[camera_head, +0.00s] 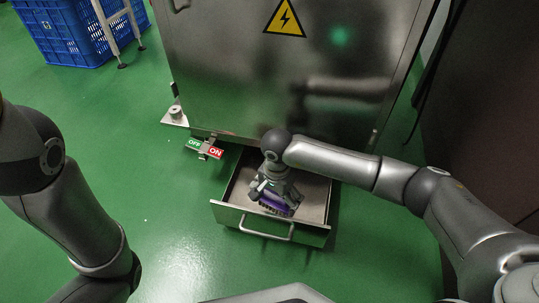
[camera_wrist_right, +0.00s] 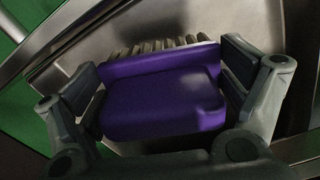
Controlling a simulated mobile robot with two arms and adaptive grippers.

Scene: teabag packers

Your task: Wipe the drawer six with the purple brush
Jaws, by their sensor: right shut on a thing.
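The open metal drawer (camera_head: 318,236) sticks out from the bottom of the steel cabinet, with a bar handle (camera_head: 266,232) on its front. No number on it can be read. My right gripper (camera_head: 275,200) is inside the drawer area, shut on the purple brush (camera_head: 277,203). In the right wrist view the purple brush (camera_wrist_right: 160,98) lies between both fingers (camera_wrist_right: 160,90), with its pale bristles at the far side over the drawer's metal floor (camera_wrist_right: 135,40). Whether the bristles touch the floor cannot be told. My left arm shows at the left; its gripper is out of view.
The steel cabinet (camera_head: 270,90) with a yellow warning sign (camera_head: 285,17) stands behind the drawer. An OFF/ON sign (camera_head: 205,149) juts out left of the drawer. A blue crate (camera_head: 75,30) stands at the back left. Green floor (camera_head: 180,230) is clear left of the drawer.

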